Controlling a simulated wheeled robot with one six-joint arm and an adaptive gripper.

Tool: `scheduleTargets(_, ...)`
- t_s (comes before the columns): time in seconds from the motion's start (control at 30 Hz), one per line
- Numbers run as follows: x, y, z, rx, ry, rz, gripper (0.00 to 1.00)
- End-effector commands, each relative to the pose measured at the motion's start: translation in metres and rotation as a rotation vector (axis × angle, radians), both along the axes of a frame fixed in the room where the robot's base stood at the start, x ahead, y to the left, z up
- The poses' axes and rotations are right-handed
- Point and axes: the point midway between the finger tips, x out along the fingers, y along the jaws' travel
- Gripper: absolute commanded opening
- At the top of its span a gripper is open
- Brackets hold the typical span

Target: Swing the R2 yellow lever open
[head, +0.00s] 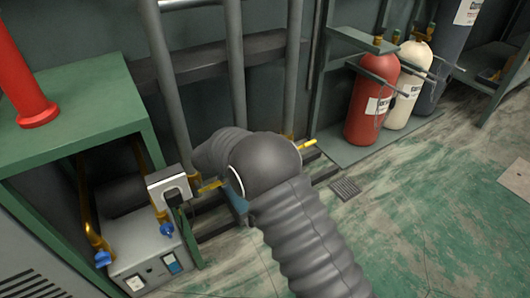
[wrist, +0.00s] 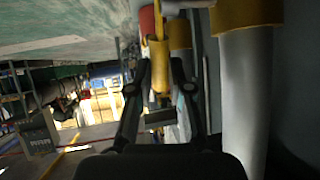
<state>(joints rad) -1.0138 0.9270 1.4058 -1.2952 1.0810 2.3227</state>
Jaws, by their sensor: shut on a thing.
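In the wrist view my gripper (wrist: 159,66) has its two dark fingers on either side of a yellow lever (wrist: 158,52) and is shut on it. In the head view my grey sleeved arm hides the gripper and that lever. Two yellow levers show there on either side of my arm: one at the left (head: 210,186) and one at the right (head: 307,144), both low by the upright grey pipes. No R2 label can be read, so I cannot tell which valve is R2.
A green bench (head: 85,105) with a red post (head: 38,114) stands at the left, a grey machine with blue knobs (head: 145,250) below it. Red (head: 370,108) and cream (head: 408,85) cylinders stand at the back right. A thick grey pipe (wrist: 245,100) is close on the gripper's right.

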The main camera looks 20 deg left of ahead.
Motion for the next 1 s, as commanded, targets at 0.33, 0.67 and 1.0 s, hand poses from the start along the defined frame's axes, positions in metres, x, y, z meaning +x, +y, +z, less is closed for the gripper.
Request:
scheduleTargets(0.33,-0.0015,0.0052,0.0004,-0.007,-0.019,0.01,0.0)
scheduleTargets(0.67,-0.0007,0.0041,0.0005,-0.008,-0.018,0.008,0.44)
scheduleTargets(1.0,-0.0005,0.0025,0.0045,-0.008,-0.018,0.004,0.44)
